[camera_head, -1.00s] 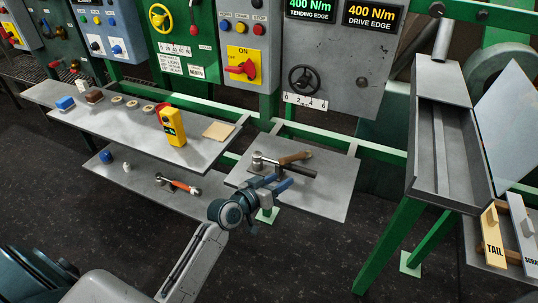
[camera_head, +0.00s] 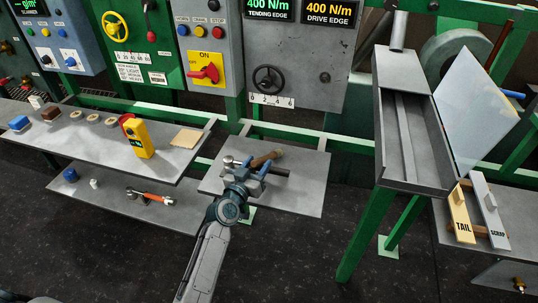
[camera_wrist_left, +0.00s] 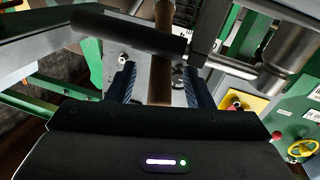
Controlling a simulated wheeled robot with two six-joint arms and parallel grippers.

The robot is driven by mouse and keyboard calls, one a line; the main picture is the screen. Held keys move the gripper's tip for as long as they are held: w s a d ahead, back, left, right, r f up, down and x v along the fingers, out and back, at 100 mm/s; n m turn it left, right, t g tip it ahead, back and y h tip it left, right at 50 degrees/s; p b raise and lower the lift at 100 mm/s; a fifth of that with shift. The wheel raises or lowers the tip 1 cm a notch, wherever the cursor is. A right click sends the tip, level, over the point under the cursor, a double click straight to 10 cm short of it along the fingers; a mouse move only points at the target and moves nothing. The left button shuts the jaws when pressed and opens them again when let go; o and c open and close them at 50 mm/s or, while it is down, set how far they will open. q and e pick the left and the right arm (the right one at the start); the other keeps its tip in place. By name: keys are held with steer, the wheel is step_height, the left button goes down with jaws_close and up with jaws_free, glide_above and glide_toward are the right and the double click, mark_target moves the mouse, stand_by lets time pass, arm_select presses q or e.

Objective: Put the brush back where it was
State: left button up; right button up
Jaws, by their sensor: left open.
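A brown wooden-handled tool (camera_head: 266,158), which may be the brush, lies on the small grey shelf (camera_head: 305,190) below the drive panel. A tool with a silver head (camera_head: 231,161) and black handle (camera_head: 281,172) lies beside it. My left gripper (camera_head: 256,170) is at these tools, its fingers hiding part of them. In the left wrist view my left gripper (camera_wrist_left: 158,85) is open, with the brown handle (camera_wrist_left: 160,55) showing between its fingers. The black handle (camera_wrist_left: 130,33) crosses in front of it there. I cannot tell whether the fingers touch either. My right gripper is out of view.
A long shelf (camera_head: 85,140) on the left holds a blue block, a yellow device (camera_head: 138,138) and other items. A lower shelf (camera_head: 110,195) holds an orange-handled hammer (camera_head: 150,196). A grey trough (camera_head: 408,140) on green legs stands right. The dark floor in front is open.

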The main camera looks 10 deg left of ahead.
arm_select(q)
steer(key=shift+x, duration=0.9)
steer(key=shift+s+a, duration=0.1)
jaws_close()
